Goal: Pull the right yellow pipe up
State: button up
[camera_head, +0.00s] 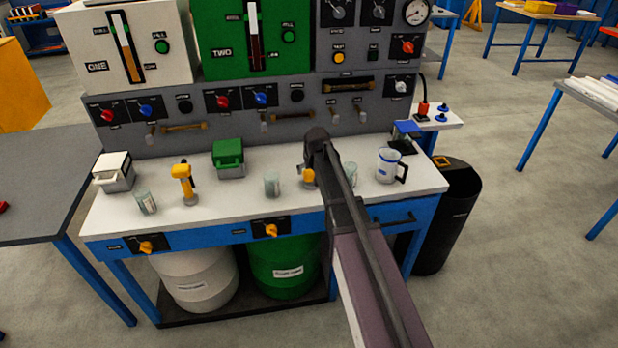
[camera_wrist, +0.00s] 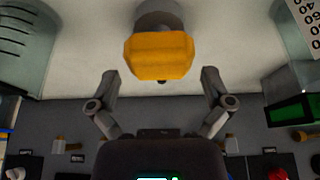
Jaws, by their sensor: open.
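The right yellow pipe (camera_head: 308,177) stands on the white worktop, low and mostly hidden behind my arm in the head view. In the wrist view its yellow block-like top (camera_wrist: 160,57) is at the upper middle, above a grey base. My gripper (camera_wrist: 159,80) is open and empty, with one finger to each side of the yellow top and gaps on both sides. The fingertips are about level with its near edge in the picture; depth is hard to tell. In the head view my gripper (camera_head: 307,163) is largely hidden by my wrist. The left yellow pipe (camera_head: 184,182) stands taller on the worktop.
A clear beaker (camera_head: 272,185) stands left of the right pipe. A measuring jug (camera_head: 387,166) stands to the right, with another beaker (camera_head: 349,174) close beside my arm. A green-lidded box (camera_head: 228,157) is farther left. The knob panel (camera_head: 237,114) rises behind the worktop.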

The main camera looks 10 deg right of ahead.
jog(key=shift+w+f+b, duration=0.25)
jog(key=shift+f+b, duration=0.1)
jog(key=shift+f, duration=0.2)
jog(key=c, duration=1.1)
jog(key=shift+o, duration=0.3)
notch_tip(320, 180, up, 9)
jog(key=p, duration=0.8)
jog(key=shift+f+p, duration=0.1)
jog(key=shift+p, duration=0.3)
jog(key=shift+w, duration=0.15)
jog(key=o, duration=1)
jog(key=shift+o, duration=0.2)
